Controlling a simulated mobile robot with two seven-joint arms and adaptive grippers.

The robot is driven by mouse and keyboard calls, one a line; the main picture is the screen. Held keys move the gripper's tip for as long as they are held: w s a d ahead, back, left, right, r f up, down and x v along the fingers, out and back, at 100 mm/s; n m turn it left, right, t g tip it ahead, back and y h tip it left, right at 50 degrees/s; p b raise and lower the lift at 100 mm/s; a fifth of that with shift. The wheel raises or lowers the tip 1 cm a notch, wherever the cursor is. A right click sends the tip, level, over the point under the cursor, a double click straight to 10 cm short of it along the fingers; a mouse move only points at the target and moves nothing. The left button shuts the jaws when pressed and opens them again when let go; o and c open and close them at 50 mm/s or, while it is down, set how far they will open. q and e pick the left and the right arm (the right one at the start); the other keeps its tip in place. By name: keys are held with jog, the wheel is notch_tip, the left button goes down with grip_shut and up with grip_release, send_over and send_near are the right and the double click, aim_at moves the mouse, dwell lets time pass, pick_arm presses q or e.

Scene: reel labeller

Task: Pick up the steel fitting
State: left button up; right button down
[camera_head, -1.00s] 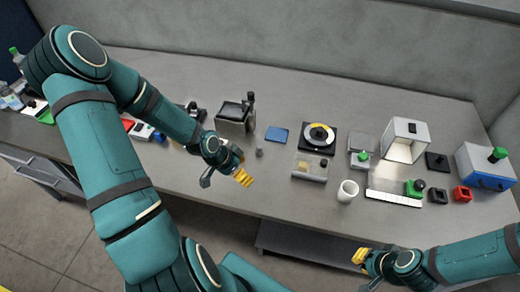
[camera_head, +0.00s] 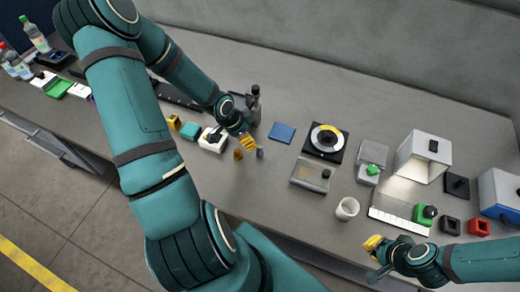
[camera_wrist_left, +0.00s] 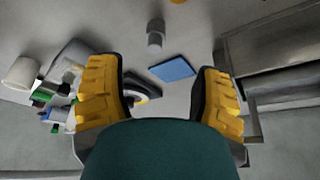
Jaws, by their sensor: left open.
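The steel fitting (camera_head: 260,153) is a small grey cylinder standing on the bench, left of and nearer than the blue pad (camera_head: 282,132). In the left wrist view the fitting (camera_wrist_left: 155,38) shows whole, between the lines of the two yellow fingers and beyond their tips. My left gripper (camera_head: 248,143) is just beside the fitting in the head view; it is open and empty in the left wrist view (camera_wrist_left: 158,80). My right gripper (camera_head: 373,243) is at the bench's front edge, away from the fitting; its finger gap is unclear.
A dark machine (camera_head: 254,105) is behind the gripper. Bench in front is clear.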

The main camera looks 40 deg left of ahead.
aim_at(259, 147)
pick_arm(q)
jog(key=b+x, duration=0.1)
jog(key=x, duration=0.4)
jog(key=shift+w, duration=0.15)
pick_arm(e)
jog(key=shift+w+f, duration=0.2)
jog(key=shift+f, duration=0.85)
pick_arm(q)
jog(key=shift+d+f+b, duration=0.1)
jog(key=shift+f+b, duration=0.15)
jog(key=shift+b, duration=0.05)
pick_arm(e)
jog(key=shift+s, duration=0.1)
pick_arm(q)
jog(key=f, duration=0.1)
jog(key=w+d+f, duration=0.1)
jog(key=f+b, duration=0.1)
jog(key=shift+w+d+f, duration=0.3)
jog(key=shift+w+d, duration=0.05)
pick_arm(e)
jog(key=shift+f, duration=0.6)
pick_arm(q)
jog(key=shift+w+f, duration=0.2)
jog(key=shift+f, duration=0.3)
grip_shut()
